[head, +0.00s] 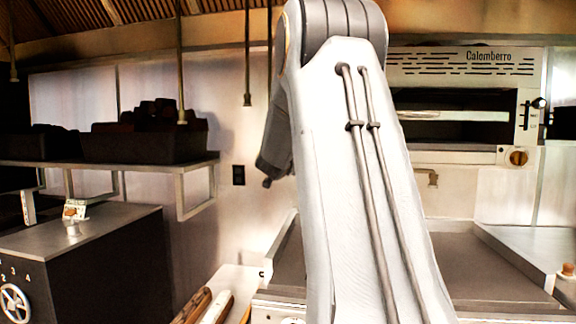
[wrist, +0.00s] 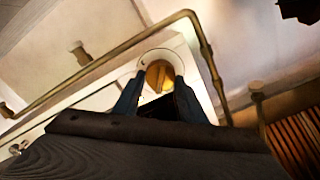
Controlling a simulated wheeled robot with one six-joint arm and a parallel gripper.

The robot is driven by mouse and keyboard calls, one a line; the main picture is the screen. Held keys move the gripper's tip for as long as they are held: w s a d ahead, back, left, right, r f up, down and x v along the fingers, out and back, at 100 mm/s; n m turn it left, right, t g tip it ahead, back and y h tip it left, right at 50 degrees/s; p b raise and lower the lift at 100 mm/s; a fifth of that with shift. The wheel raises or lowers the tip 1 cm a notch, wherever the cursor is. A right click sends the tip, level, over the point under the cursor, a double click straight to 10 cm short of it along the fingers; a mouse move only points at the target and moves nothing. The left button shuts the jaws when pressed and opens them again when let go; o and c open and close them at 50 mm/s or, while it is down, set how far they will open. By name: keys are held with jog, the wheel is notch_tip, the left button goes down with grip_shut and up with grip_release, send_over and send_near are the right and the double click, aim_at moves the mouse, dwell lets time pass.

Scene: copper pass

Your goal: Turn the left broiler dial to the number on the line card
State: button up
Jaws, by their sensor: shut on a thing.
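In the wrist view, my gripper (wrist: 158,90) has its two blue fingers on either side of a round brass dial (wrist: 160,74) and is shut on it. The dial sits in a pale round surround, behind a bent brass rail. The number it points to cannot be read. In the head view, my arm covers the left part of the broiler (head: 460,62) and hides the left dial. The broiler's right dial (head: 518,158) shows, clear of my arm.
A dark cabinet with a steel top (head: 110,222) stands at left, with a handwheel (head: 14,303) and numbers on its front. A wall shelf (head: 150,163) carries dark bins. Rods hang from above. A rail (wrist: 105,68) runs close around the fingers.

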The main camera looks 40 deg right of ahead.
jog(key=m+b, duration=1.4)
jog(key=m, duration=0.1)
jog(key=f+m+b, duration=0.1)
jog(key=m+b, duration=0.6)
jog(key=shift+m, duration=0.5)
jog(key=o, duration=1)
jog(key=shift+d, duration=0.1)
jog(key=shift+r, duration=0.1)
